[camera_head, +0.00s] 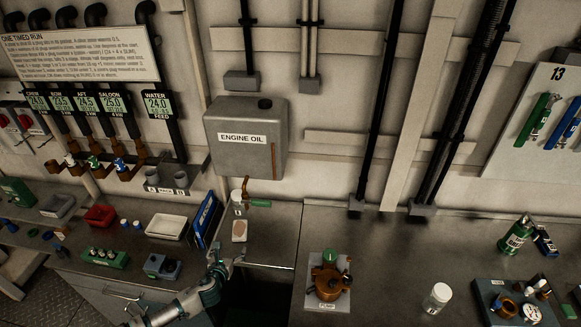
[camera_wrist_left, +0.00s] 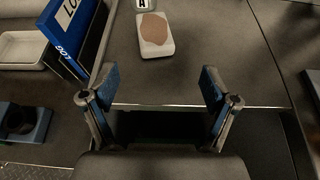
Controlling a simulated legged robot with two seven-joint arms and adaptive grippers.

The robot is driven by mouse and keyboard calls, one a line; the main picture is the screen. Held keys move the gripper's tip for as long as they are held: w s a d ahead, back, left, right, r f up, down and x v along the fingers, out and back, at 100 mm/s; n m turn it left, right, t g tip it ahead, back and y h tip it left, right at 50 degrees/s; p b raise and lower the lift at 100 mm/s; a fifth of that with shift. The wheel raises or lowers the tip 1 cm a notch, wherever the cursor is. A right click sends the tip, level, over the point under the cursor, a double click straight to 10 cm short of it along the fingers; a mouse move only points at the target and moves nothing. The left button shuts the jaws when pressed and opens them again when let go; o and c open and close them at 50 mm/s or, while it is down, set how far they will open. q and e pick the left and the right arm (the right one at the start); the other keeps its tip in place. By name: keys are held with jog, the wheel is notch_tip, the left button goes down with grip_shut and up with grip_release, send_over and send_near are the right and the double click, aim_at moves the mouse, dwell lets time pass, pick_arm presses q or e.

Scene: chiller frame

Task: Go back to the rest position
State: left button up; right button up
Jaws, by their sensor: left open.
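My left gripper (camera_head: 224,262) comes in from the lower left in the head view, over the front edge of the left bench. In the left wrist view its two blue-padded fingers (camera_wrist_left: 150,90) are spread apart with nothing between them. A white block with a brown patch (camera_wrist_left: 154,34) lies on the bench beyond the fingertips; it also shows in the head view (camera_head: 239,230). A blue LOG binder (camera_wrist_left: 68,28) stands upright to the left of the fingers. My right gripper does not show in either view.
A pump (camera_head: 328,280) on a plate stands on the right bench, with a white-capped jar (camera_head: 437,298) beside it. A white tray (camera_head: 166,227), red box (camera_head: 100,215) and green block (camera_head: 105,257) lie on the left bench. An engine oil tank (camera_head: 246,138) hangs on the wall.

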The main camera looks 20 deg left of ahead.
pick_arm(q)
jog(key=s+d+f+n+g, duration=0.4)
jog(key=s+d+f+n, duration=0.35)
jog(key=n, duration=0.45)
jog(key=s+d+n+g+h, duration=0.4)
jog(key=s+d+n+g, duration=0.2)
jog(key=s+d+n, duration=1.2)
notch_tip(320, 180, down, 28)
jog(key=a+b, duration=0.1)
jog(key=b, duration=0.1)
jog(key=s+a+f+g, duration=0.1)
jog(key=s+a+f, duration=0.1)
jog(key=s+f, duration=0.6)
jog(key=s+a+f+g+b, duration=0.1)
jog(key=s+f, duration=0.8)
jog(key=s, duration=0.1)
jog(key=shift+a+f, duration=0.3)
jog(key=shift+a, duration=0.1)
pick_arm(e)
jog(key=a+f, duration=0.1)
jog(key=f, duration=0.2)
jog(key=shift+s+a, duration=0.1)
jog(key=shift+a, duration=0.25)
